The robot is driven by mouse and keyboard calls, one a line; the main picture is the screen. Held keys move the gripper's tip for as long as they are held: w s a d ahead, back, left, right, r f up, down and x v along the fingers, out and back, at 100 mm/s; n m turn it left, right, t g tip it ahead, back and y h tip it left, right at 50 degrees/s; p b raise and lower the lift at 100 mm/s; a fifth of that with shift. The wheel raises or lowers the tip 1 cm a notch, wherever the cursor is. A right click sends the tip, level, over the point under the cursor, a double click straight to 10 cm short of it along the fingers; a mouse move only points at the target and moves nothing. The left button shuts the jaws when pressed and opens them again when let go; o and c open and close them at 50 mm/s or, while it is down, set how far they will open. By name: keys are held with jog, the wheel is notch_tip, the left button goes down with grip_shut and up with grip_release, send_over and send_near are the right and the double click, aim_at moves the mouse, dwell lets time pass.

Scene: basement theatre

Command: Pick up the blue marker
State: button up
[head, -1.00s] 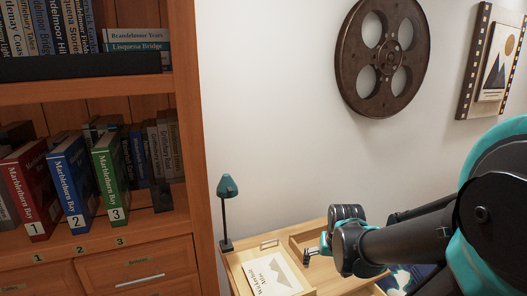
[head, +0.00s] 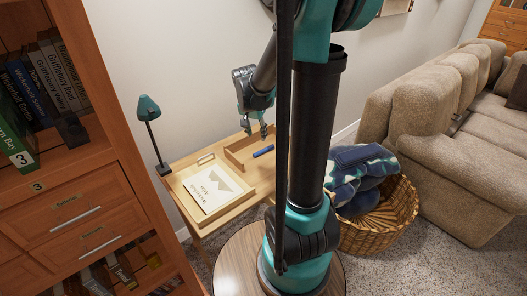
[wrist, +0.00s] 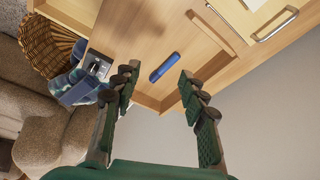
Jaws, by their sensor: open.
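The blue marker (head: 263,151) lies in a shallow wooden tray (head: 236,158) on the small desk. In the wrist view the marker (wrist: 164,67) shows between my two fingers, further off than the fingertips, lying on a light wooden surface. My gripper (head: 255,129) is open and empty, above the tray and pointing down. In the wrist view its fingers (wrist: 158,74) are spread on either side of the marker without touching it.
A tray with a printed booklet (head: 214,188) and a teal lamp (head: 150,110) stand on the desk's left. A wicker basket (head: 375,228) with blue cloth stands at right, beside a beige sofa (head: 440,130). A bookcase (head: 90,170) fills the left.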

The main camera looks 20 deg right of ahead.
jog(key=w+d+f+m+g+h, duration=0.1)
jog(key=w+d+m, duration=0.1)
jog(key=w+m, duration=0.5)
jog(key=n, duration=0.2)
send_over(264, 150)
jog(key=a, duration=0.2)
jog(key=f, duration=1.1)
jog(key=shift+s+f, duration=0.25)
jog(key=shift+f, duration=0.15)
jog(key=x, duration=0.4)
jog(key=shift+w+d+f, duration=0.1)
jog(key=shift+w+d, duration=0.05)
jog(key=shift+d, duration=0.05)
jog(key=shift+d+f, duration=0.1)
jog(key=shift+f, duration=0.35)
jog(key=shift+f, duration=0.1)
jog(key=shift+c, duration=0.5)
jog(key=c, duration=0.9)
